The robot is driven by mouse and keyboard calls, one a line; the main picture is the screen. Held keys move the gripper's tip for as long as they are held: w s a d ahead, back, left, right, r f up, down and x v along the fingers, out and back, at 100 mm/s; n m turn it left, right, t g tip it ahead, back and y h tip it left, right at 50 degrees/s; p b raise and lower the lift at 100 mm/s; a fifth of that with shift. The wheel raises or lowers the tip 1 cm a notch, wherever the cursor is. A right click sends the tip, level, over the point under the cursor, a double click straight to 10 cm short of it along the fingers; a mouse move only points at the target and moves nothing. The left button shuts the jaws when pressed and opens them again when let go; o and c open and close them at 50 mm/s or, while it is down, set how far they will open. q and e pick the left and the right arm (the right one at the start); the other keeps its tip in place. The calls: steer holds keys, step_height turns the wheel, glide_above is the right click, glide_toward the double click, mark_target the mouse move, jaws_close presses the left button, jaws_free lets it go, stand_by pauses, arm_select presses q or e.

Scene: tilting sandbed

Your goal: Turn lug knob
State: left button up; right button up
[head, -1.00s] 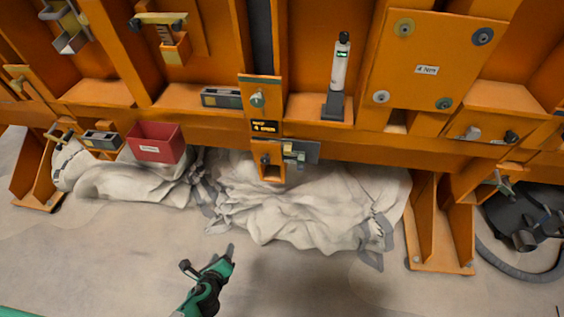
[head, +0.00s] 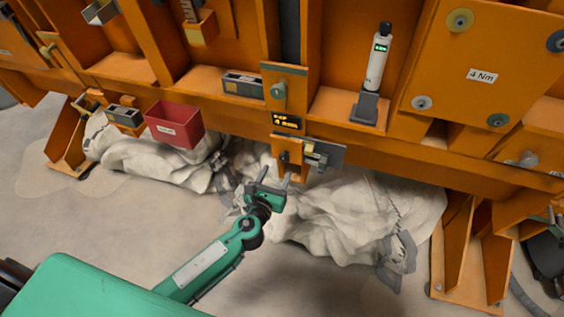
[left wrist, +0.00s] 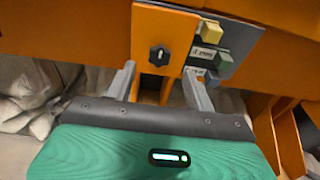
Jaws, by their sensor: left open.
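A small black lobed knob (left wrist: 159,55), which looks like the lug knob, sits on an orange plate (left wrist: 150,20) in the left wrist view. In the head view the knob (head: 285,156) is small and dark, below a little display. My left gripper (head: 275,179) is open and empty, just below and in front of that plate. In the left wrist view its two fingers (left wrist: 159,75) stand apart on either side below the knob, not touching it. A grey-green round knob (head: 278,91) sits higher on the frame. My right gripper is not in view.
Right of the knob is a grey plate (head: 333,153) with yellow and green blocks (left wrist: 211,32). A red bin (head: 174,125) hangs to the left. A white device (head: 376,67) stands on the ledge. Crumpled pale cloth (head: 340,220) lies below the orange frame.

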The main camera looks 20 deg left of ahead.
mark_target(283, 159)
arm_select(q)
steer(key=w, duration=0.5)
steer(key=shift+d, duration=0.1)
steer(key=shift+w, duration=0.3)
steer(key=shift+c, duration=0.2)
steer(key=c, duration=0.7)
steer(key=shift+c, duration=0.9)
